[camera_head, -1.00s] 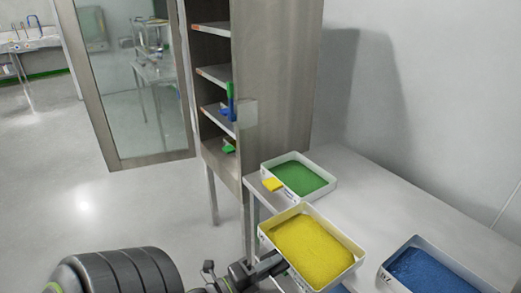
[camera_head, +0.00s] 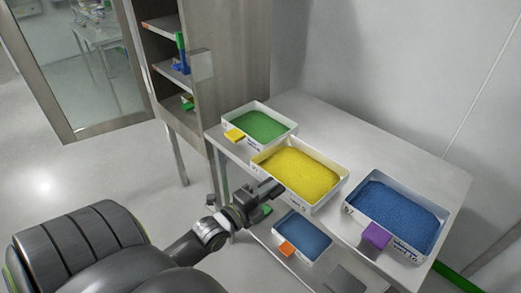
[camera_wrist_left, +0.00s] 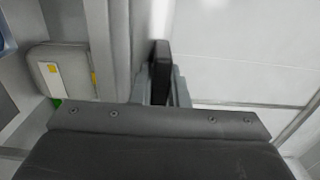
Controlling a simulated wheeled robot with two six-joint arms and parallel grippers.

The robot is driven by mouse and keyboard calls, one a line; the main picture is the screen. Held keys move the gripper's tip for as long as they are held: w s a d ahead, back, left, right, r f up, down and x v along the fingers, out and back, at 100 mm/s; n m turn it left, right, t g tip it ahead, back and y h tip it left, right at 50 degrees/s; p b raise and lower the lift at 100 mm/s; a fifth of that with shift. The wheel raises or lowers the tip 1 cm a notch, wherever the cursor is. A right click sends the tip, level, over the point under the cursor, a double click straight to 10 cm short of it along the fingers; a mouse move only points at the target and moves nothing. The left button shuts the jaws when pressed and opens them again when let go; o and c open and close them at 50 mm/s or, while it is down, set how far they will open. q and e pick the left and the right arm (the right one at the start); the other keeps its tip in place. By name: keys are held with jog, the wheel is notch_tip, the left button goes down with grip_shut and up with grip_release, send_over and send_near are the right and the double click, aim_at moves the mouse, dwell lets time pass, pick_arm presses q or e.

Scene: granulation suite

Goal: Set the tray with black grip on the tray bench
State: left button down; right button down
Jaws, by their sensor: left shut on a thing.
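A white tray filled with yellow granules (camera_head: 302,174) is over the bench, between the green and blue trays. My left gripper (camera_head: 268,192) is shut at its near left side. In the left wrist view a black grip (camera_wrist_left: 161,72) sits between the fingers, and the tray itself does not show. In the head view my gripper mostly hides the grip. The tray looks about level; I cannot tell whether its base touches the tray bench (camera_head: 350,135). My right gripper is in neither view.
A tray of green granules with a yellow grip (camera_head: 234,135) stands at the bench's far left. A blue tray with a purple grip (camera_head: 376,236) stands at the right. Another blue tray with an orange grip (camera_head: 287,248) is lower down. An open cabinet (camera_head: 228,62) stands behind.

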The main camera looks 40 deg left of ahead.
aim_at(293, 179)
pick_arm(q)
jog(key=w, duration=0.9)
jog(key=shift+w+d+r, duration=0.1)
jog(key=shift+w+d, duration=0.1)
jog(key=shift+d, duration=0.15)
jog(key=shift+w+d+f+b, duration=0.1)
jog(key=shift+w+f+b, duration=0.35)
jog(key=shift+w, duration=0.15)
jog(key=shift+f+b, duration=0.65)
jog(key=shift+b, duration=0.15)
jog(key=c, duration=1.4)
grip_release()
jog(key=shift+o, duration=0.4)
jog(key=shift+s+f, duration=0.1)
jog(key=shift+s, duration=0.05)
jog(key=s+a+p, duration=0.1)
jog(key=s, duration=1.6)
jog(key=shift+a, duration=0.2)
